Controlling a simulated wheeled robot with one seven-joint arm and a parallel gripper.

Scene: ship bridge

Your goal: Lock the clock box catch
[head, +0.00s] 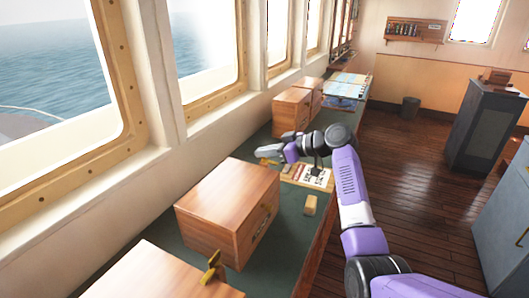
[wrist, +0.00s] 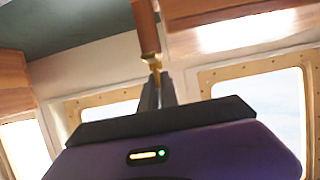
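Several wooden boxes sit on the green counter under the windows, and I cannot tell which is the clock box. The near box (head: 150,275) has a brass catch (head: 213,268) standing up at its right edge. The middle box (head: 225,200) has a brass fitting on its right face. Two more boxes (head: 292,112) stand farther back. My gripper (head: 267,152) is beyond the middle box, pointing left toward the windows. In the wrist view its fingers (wrist: 158,92) are close together on a narrow wood-and-brass piece (wrist: 146,30).
A small wooden block (head: 310,205) and a printed sheet (head: 316,177) lie on the counter (head: 270,265). A chart (head: 345,90) lies at the far end. Dark wooden floor is clear to the right, before a dark cabinet (head: 484,130) and a grey-blue one (head: 505,215).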

